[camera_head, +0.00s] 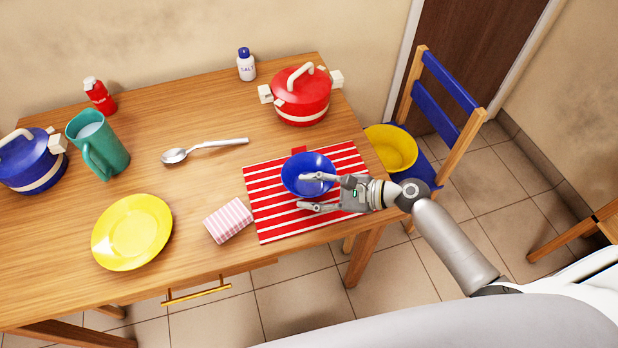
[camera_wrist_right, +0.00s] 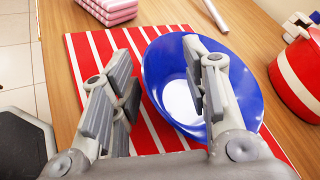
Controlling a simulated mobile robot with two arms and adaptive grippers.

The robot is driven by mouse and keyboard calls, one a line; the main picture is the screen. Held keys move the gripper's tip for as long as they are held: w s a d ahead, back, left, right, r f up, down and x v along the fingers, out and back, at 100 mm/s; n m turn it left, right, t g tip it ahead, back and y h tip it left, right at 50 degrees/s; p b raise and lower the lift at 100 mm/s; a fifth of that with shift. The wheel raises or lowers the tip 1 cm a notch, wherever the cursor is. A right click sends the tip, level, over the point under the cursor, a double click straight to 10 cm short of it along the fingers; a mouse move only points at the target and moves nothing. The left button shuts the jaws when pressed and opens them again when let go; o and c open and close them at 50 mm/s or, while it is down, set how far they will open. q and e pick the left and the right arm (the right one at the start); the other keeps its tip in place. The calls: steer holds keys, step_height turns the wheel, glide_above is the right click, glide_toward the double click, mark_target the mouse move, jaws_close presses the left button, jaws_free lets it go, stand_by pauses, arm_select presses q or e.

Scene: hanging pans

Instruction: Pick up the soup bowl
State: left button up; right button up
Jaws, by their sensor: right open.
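The blue soup bowl (camera_head: 306,165) sits upright on a red and white striped placemat (camera_head: 262,213) at the table's right end. Its inside is white at the bottom in the right wrist view (camera_wrist_right: 245,88). My right gripper (camera_head: 312,192) is open at the near right side of the bowl. In the right wrist view the right gripper (camera_wrist_right: 160,95) has one finger over the bowl's interior and the other outside, over the placemat, with the near rim between them. I cannot tell whether either finger touches the bowl. My left gripper is not in view.
A red pot (camera_head: 302,97) stands behind the bowl. A yellow plate (camera_head: 132,232) is at the left. A blue chair (camera_head: 438,110) with a yellow bowl (camera_head: 391,148) is at the right.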

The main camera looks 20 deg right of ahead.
mark_target(295, 192)
steer(key=x, duration=0.3)
steer(key=shift+w+a+f, duration=0.1)
steer(key=shift+a, duration=0.25)
jaws_close()
